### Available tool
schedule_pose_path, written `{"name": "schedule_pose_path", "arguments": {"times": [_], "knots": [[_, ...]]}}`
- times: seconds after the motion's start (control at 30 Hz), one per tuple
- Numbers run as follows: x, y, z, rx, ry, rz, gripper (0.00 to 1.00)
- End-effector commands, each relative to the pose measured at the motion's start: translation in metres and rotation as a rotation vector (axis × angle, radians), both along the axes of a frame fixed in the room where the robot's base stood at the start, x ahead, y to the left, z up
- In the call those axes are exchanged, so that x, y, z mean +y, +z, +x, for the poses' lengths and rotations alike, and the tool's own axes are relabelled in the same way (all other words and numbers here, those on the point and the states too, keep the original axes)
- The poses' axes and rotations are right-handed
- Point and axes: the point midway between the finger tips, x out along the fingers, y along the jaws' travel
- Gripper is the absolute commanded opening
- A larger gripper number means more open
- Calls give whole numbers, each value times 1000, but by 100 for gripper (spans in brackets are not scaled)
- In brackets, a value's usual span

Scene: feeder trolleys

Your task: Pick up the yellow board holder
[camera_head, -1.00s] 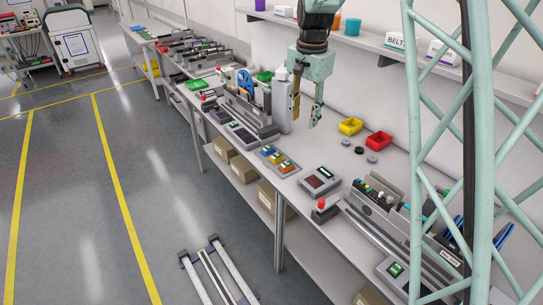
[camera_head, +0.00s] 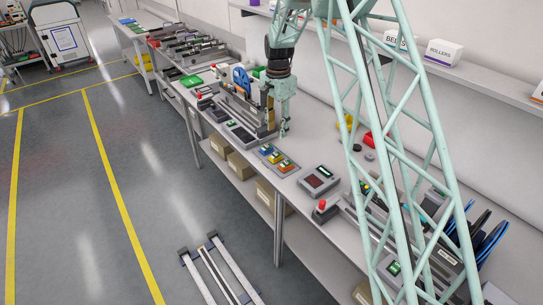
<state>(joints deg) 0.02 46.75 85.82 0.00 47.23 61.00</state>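A small grey tray (camera_head: 293,170) on the long workbench bears a row of small board holders. The yellow board holder (camera_head: 276,157) sits between a blue one (camera_head: 266,149) and an orange one (camera_head: 286,166), with green on top. My gripper (camera_head: 278,121) points down, above and behind the row, near the wall side of the bench. Its fingers are apart with nothing seen between them. How high it is above the bench is hard to tell.
A grey device with a dark red screen (camera_head: 318,180) and a red button box (camera_head: 321,210) stand right of the tray. A blue reel (camera_head: 241,78) and grey rails stand left of my gripper. A red bin (camera_head: 368,139) and a yellow bin (camera_head: 346,124) are partly behind my lattice structure.

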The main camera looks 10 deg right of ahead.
Motion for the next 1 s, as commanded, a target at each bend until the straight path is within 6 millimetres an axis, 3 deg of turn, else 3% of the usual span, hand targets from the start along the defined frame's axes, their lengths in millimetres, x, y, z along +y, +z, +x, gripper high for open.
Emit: {"name": "schedule_pose_path", "arguments": {"times": [0.67, 1.0], "knots": [[0, -12, 4, 4, -12, 0, 35], [0, -48, 3, 6, -12, 0, 35]]}}
